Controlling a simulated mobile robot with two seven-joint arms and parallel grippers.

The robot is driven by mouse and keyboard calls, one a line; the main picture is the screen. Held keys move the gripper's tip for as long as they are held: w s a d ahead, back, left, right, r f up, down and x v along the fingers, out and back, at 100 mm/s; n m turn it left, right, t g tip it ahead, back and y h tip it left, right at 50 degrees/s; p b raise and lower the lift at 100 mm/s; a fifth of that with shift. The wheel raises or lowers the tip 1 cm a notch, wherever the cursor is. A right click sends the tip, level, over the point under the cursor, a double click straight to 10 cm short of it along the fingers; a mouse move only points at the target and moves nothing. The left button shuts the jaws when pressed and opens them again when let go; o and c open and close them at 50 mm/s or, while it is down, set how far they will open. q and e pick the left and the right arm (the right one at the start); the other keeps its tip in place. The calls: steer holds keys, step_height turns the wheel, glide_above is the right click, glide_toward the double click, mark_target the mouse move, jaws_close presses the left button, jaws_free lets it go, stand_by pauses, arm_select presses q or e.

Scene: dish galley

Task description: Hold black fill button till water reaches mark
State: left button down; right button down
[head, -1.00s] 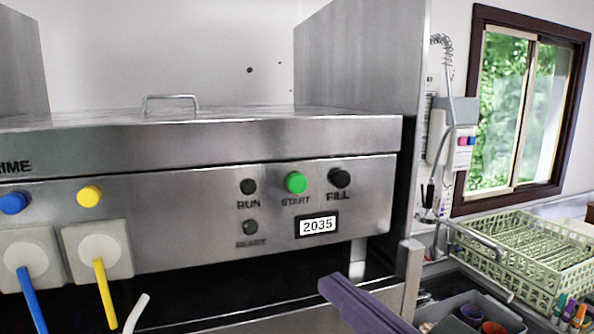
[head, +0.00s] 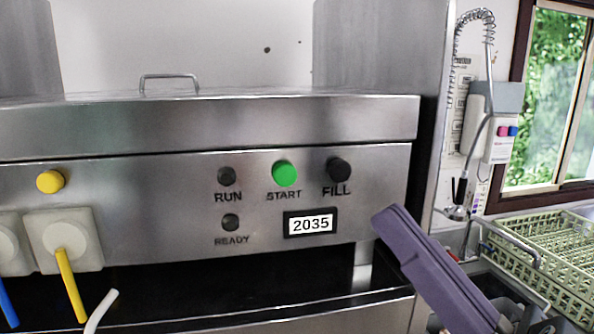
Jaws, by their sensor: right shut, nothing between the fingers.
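The black FILL button (head: 338,170) is at the right end of the steel front panel (head: 150,200) in the head view. My right gripper (head: 385,217) is the purple shape at the lower right. It is shut and empty, its tip below and to the right of the button, apart from it in the picture. The green START button (head: 284,173) is left of the FILL button. A display (head: 310,223) reads 2035. The water and its mark do not show. My left gripper is not in view.
RUN (head: 227,176) and READY (head: 231,222) lamps look dark. A green dish rack (head: 560,250) and a spray hose (head: 487,40) are at the right. Space before the FILL button looks clear.

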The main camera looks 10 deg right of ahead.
mark_target(340, 171)
steer(key=shift+w+a+b, duration=0.1)
steer(key=shift+w+b, duration=1.85)
steer(key=shift+w, duration=2.3)
steer(key=shift+w+b, duration=0.35)
steer(key=shift+w, duration=0.05)
steer(key=shift+w, duration=0.1)
